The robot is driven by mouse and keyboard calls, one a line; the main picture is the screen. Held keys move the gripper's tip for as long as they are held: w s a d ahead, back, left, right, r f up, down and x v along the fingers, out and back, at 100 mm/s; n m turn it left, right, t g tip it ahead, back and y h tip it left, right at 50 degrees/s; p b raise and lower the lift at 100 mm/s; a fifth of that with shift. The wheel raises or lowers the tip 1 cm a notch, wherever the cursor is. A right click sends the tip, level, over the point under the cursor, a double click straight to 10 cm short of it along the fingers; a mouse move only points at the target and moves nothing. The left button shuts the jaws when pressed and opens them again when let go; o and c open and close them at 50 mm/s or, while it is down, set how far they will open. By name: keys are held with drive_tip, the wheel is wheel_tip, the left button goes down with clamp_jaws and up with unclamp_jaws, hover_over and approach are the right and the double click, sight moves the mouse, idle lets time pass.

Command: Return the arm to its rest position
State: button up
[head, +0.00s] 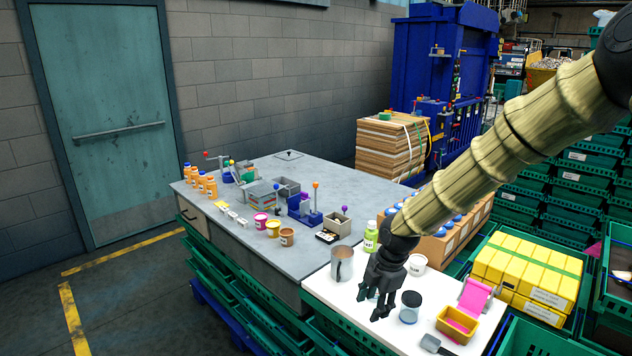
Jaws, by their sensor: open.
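My gripper (377,301) hangs at the end of my sleeved arm, which reaches in from the upper right. Its black fingers point down over the white board at the front right of the table. The fingers are apart and I see nothing held between them. A metal mug (342,264) stands just left of it and a dark-lidded jar (410,307) just right of it. A small bluish thing behind the fingers is mostly hidden. I cannot tell how high the fingertips are above the board.
A green bottle (371,237) and a white tub (416,265) stand behind the gripper. A yellow tray (457,325) with pink contents is at right. The grey table (240,256) holds small jars and fixtures. Yellow boxes (527,275) and green crates crowd the right.

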drive_tip(key=s+a+f+m+g+y+b, duration=0.15)
drive_tip(key=s+f+m, duration=0.35)
drive_tip(key=s+f, duration=0.7)
drive_tip(key=s+d+f+m+h+b, duration=0.15)
drive_tip(key=s+f+m, duration=0.55)
drive_tip(key=f, duration=1)
drive_tip(key=s+d+f+m+b, duration=0.1)
drive_tip(key=s+d+f+m, duration=0.1)
drive_tip(key=s, duration=0.7)
drive_tip(key=s+d+f+m+h+b, duration=0.1)
drive_tip(key=s+d+f+m, duration=0.2)
drive_tip(key=s, duration=0.7)
drive_tip(key=s+d+f+m+b, duration=0.1)
drive_tip(key=s+d+f+m, duration=0.2)
drive_tip(key=s, duration=0.7)
wheel_tip(320, 180, down, 3)
drive_tip(key=m, duration=0.3)
drive_tip(key=shift+s+r+m+h, duration=0.15)
drive_tip(key=shift+r+m+h, duration=0.05)
drive_tip(key=shift+m+h, duration=0.1)
